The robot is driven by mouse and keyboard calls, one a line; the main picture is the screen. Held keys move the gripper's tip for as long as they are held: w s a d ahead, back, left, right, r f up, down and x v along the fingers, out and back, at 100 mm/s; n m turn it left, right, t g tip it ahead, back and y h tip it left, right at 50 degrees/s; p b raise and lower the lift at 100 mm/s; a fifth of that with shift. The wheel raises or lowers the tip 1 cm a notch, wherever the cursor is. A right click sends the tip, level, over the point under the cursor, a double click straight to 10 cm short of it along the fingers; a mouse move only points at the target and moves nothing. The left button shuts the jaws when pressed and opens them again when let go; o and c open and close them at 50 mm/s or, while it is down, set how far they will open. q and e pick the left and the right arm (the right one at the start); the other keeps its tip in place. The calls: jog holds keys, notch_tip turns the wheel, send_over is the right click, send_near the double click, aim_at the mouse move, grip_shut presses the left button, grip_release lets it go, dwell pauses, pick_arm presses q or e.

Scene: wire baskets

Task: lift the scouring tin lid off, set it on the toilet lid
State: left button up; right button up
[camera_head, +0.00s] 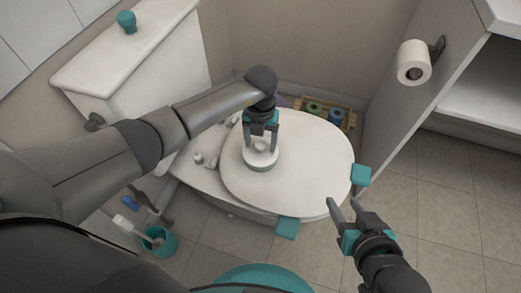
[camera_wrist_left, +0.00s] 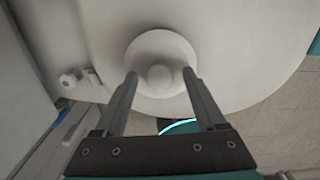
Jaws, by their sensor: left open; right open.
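How far down the fingertips reach is hard to tell. My right gripper (camera_head: 345,204) is open and empty, off the toilet's front right edge.
The toilet lid is bare to the right of the tin. Teal pieces (camera_head: 287,228) sit at the toilet's edge. A cistern (camera_head: 135,75) with a teal knob stands at the left, a toilet brush holder (camera_head: 159,240) below it. A wooden tray (camera_head: 325,113) lies behind. A paper roll (camera_head: 413,63) hangs at the right.

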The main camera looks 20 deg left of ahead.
pick_arm(q)
jog(key=shift+p, duration=0.3)
jog(key=shift+c, duration=0.3)
dwell(0.7)
grip_shut()
dwell(0.4)
